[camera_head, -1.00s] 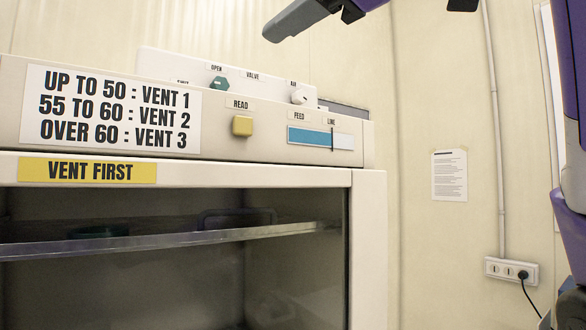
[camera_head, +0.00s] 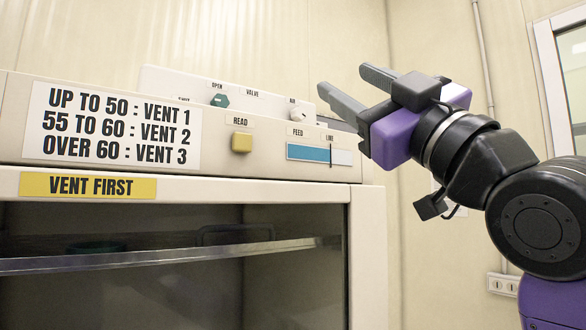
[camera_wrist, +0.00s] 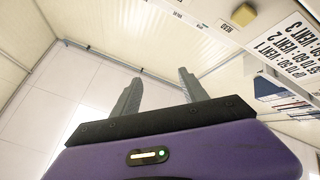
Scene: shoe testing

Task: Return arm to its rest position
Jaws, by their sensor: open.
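My gripper (camera_head: 350,87) is in the upper right of the head view, its two grey fingers apart and pointing up and left. It is empty. The arm bends up from the lower right corner, with purple and black links. The fingers stand in front of the back wall, near the right end of the machine's control panel (camera_head: 215,150). The wrist view shows the same open fingers (camera_wrist: 158,92) with nothing between them. I cannot tell how far the gripper is from the panel.
A vent chart (camera_head: 115,125) and a yellow "VENT FIRST" label (camera_head: 88,185) are on the left. A glass-fronted chamber (camera_head: 290,285) lies below. A wall socket (camera_head: 503,284) is at right.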

